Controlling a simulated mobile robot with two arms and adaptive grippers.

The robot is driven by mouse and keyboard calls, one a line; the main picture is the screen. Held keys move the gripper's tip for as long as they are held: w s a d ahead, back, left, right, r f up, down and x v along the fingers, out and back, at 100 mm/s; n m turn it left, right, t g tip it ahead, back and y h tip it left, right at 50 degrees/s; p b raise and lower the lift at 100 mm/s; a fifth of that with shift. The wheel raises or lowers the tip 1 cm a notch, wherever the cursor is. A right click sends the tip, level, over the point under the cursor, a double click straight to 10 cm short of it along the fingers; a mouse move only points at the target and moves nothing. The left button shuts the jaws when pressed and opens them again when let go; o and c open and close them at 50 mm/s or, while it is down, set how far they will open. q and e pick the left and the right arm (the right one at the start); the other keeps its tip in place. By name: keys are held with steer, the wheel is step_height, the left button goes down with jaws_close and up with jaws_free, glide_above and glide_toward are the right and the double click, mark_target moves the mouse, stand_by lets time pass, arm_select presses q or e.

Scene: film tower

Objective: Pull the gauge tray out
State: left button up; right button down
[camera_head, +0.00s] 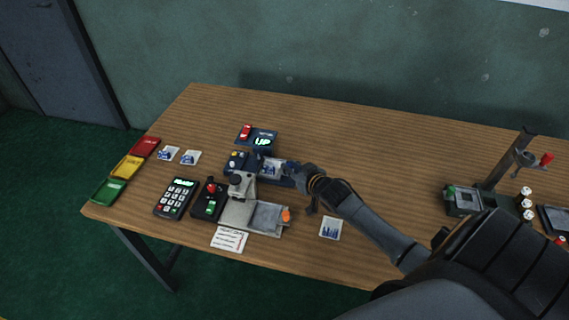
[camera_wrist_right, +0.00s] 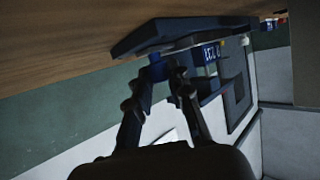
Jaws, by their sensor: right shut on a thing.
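The gauge tray (camera_head: 284,182) is a dark blue slide in the middle of the table, with a small picture tile (camera_head: 270,168) lying on it. It extends to the right from a dark blue gauge body (camera_head: 236,161). My right gripper (camera_head: 299,174) is at the tray's right end. In the right wrist view the fingers (camera_wrist_right: 166,76) are shut on a blue knob (camera_wrist_right: 157,69) at the end of the tray, which shows as a dark blue plate (camera_wrist_right: 175,33). The gripper hides part of this end in the head view. My left gripper is not in view.
A grey stage with an orange knob (camera_head: 286,215) stands in front of the tray. A display reading UP (camera_head: 263,141) is behind it. A loose picture tile (camera_head: 330,228) lies near my right forearm. Bare table (camera_head: 400,165) lies to the right.

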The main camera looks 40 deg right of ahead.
steer(key=c, duration=1.2)
jaws_free()
steer(key=shift+w+a, duration=0.15)
steer(key=v, duration=1.2)
